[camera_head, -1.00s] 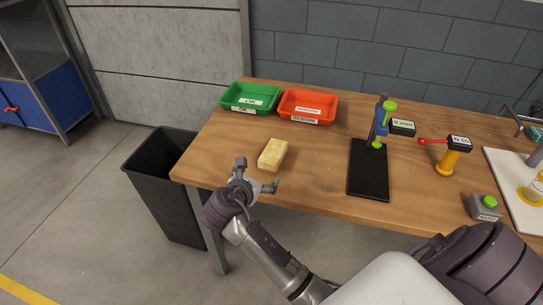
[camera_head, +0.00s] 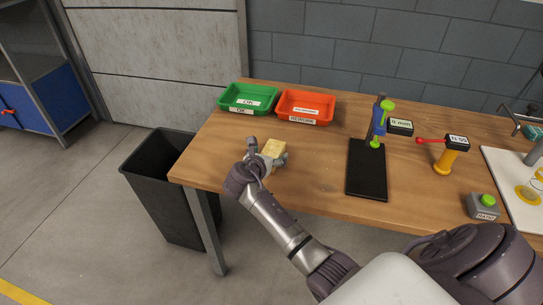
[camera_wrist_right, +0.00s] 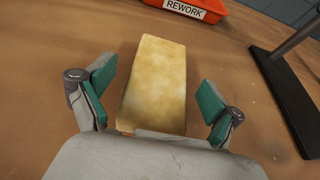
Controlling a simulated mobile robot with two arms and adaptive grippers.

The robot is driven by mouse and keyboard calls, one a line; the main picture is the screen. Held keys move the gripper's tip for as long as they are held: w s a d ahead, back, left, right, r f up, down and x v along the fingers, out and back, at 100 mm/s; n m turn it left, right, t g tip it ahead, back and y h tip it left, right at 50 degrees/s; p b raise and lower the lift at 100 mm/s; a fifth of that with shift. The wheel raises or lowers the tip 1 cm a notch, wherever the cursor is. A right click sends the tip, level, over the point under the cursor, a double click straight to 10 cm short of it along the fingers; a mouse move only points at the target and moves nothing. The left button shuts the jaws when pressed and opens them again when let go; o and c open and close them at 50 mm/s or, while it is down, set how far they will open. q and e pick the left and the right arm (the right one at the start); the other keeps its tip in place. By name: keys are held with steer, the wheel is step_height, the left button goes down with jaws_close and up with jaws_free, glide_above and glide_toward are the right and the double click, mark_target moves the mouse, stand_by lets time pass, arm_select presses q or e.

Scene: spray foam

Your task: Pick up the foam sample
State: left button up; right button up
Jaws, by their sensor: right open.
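The foam sample (camera_head: 273,148) is a pale yellow block lying on the wooden table, left of the middle, in front of the two trays. In the right wrist view the foam sample (camera_wrist_right: 156,82) lies lengthwise between my open fingers, with gaps on both sides. My right gripper (camera_head: 267,152) is at the near end of the block, its fingers spread around it. Its green finger pads (camera_wrist_right: 158,88) show on either side of the block in the wrist view. The near end of the block is partly hidden by the gripper. My left gripper is not in view.
A green OK tray (camera_head: 233,106) and a red REWORK tray (camera_head: 323,105) stand behind the block. A black-based measuring stand (camera_head: 367,180) is to the right, with a yellow gauge (camera_head: 446,160) and a green-button box (camera_head: 483,207) beyond. A black bin (camera_head: 150,190) stands left of the table.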

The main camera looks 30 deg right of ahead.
steer(key=shift+x, duration=1)
steer(key=shift+c, duration=0.2)
steer(key=shift+a, duration=0.1)
steer(key=c, duration=1.2)
